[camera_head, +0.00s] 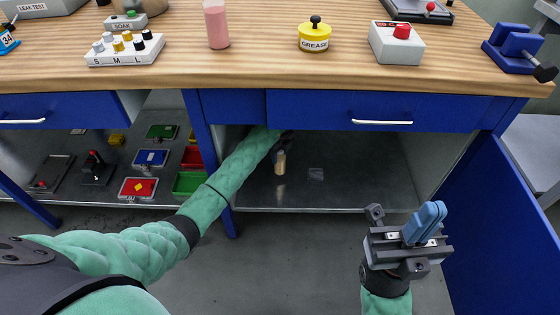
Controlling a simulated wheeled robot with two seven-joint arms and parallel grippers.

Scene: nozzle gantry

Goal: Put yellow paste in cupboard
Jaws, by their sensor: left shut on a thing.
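A small pale yellow container (280,163), which looks like the yellow paste, is upright inside the open cupboard (350,170) under the table. My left arm reaches into the cupboard. My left gripper (281,146) is shut on the upper part of the container; its fingers are small and dark in the shade. I cannot tell whether the container touches the cupboard floor. My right gripper (425,223) is outside, in front of the cupboard at the right, with its blue fingers together and nothing seen between them.
The open blue door (505,215) stands at the right. A blue drawer (370,110) is above the cupboard. On the tabletop are a yellow grease tin (314,37), a pink bottle (216,25) and a red-button box (397,43). Several trays lie on the left shelf.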

